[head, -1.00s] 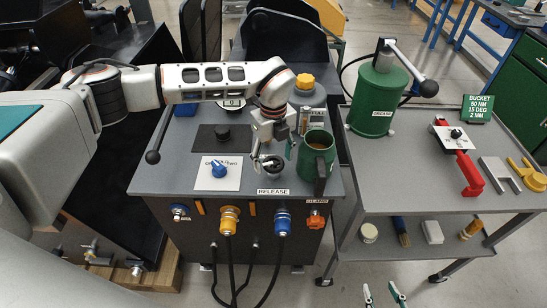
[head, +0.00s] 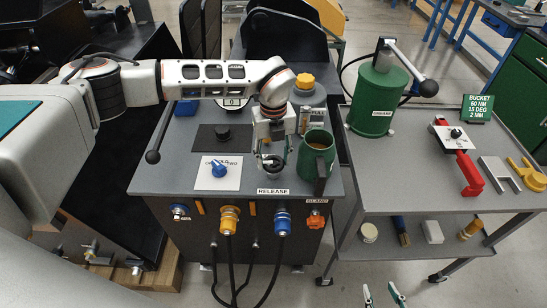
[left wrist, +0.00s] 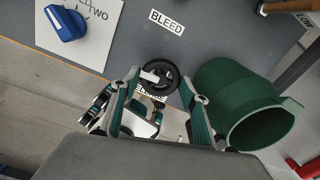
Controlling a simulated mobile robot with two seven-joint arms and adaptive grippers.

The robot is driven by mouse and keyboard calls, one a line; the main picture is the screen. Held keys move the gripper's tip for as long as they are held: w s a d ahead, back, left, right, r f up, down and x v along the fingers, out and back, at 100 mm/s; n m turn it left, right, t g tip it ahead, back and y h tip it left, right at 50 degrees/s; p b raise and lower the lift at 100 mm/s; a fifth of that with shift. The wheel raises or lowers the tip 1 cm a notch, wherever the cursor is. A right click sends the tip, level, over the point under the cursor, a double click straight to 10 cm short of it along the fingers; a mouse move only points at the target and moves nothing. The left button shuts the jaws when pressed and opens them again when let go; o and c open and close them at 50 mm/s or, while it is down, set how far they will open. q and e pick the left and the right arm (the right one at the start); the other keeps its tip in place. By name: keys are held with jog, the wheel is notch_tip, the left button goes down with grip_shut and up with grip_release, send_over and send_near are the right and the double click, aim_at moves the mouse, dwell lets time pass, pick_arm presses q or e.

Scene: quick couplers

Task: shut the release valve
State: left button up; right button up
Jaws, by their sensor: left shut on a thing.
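The release valve is a small black handwheel (head: 272,167) on top of the grey cabinet, just behind the RELEASE label (head: 272,191). In the left wrist view the wheel (left wrist: 171,80) shows as a black ring with a light bar across part of it. My left gripper (head: 272,158) points down over the wheel, with one finger on each side of it. In the left wrist view the left gripper (left wrist: 160,77) is shut on the wheel's rim. My right gripper (head: 380,287) shows only its fingertips at the bottom edge, apart and empty.
A green mug (head: 317,155) stands close to the right of the wheel. A blue knob (head: 219,168) on a white plate sits to the left. A yellow-capped bottle (head: 305,90) stands behind. A grey cart (head: 420,180) with a green grease pot (head: 376,100) is on the right.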

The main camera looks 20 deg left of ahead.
pick_arm(q)
jog(key=m, duration=0.4)
jog(key=shift+r+m, duration=0.1)
jog(key=shift+m, duration=0.2)
jog(key=m, duration=0.4)
jog(key=shift+m, duration=0.3)
jog(key=m, duration=0.5)
jog(key=shift+p, duration=0.3)
jog(key=shift+m, duration=2.2)
jog(key=o, duration=1.1)
